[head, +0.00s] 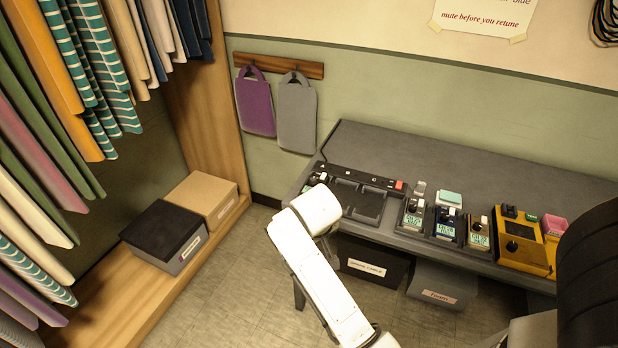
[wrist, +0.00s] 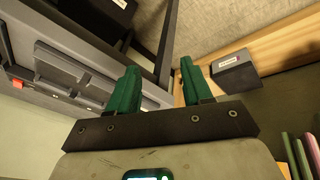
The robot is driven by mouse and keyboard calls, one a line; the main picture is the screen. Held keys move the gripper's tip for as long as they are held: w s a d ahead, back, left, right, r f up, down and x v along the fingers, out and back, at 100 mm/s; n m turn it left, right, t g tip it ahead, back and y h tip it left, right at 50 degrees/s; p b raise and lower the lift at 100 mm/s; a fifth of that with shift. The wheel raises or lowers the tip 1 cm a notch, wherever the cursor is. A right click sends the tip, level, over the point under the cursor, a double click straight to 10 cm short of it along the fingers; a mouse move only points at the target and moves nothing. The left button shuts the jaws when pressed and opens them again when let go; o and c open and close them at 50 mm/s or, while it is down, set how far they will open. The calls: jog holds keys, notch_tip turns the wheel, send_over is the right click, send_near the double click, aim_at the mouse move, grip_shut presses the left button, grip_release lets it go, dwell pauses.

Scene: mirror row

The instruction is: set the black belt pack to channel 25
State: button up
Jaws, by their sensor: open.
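Several small packs with lit green displays stand in a row on the grey desk (head: 480,165) in the head view. The left pack (head: 411,216) has a dark body, the middle pack (head: 446,223) is dark with a pale-topped item by it, and the right pack (head: 480,233) looks tan. Their display digits are too small to read, and I cannot tell for sure which is the black belt pack. My gripper (wrist: 158,76) shows in the wrist view with two green fingers apart and nothing between them. My white arm reaches left of the packs in the head view, its fingers hidden.
A dark slotted charger (head: 355,195) with a red button lies on the desk's left part. A yellow box (head: 522,243) stands right of the packs. Labelled bins (head: 442,286) sit under the desk. Two boxes (head: 165,235) rest on the wooden shelf. The desk's back strip is clear.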

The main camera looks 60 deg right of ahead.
aim_at(313, 179)
jog(key=w+d+r+m, duration=0.3)
jog(key=w+d+r, duration=0.2)
jog(key=d, duration=0.3)
jog(key=w+d+r+m, duration=0.4)
jog(key=d+r, duration=0.2)
jog(key=d, duration=0.3)
jog(key=x, duration=1.1)
jog(key=shift+a+f+p, duration=0.1)
jog(key=shift+a+p, duration=0.05)
jog(key=shift+p, duration=0.15)
jog(key=shift+c, duration=0.4)
grip_shut()
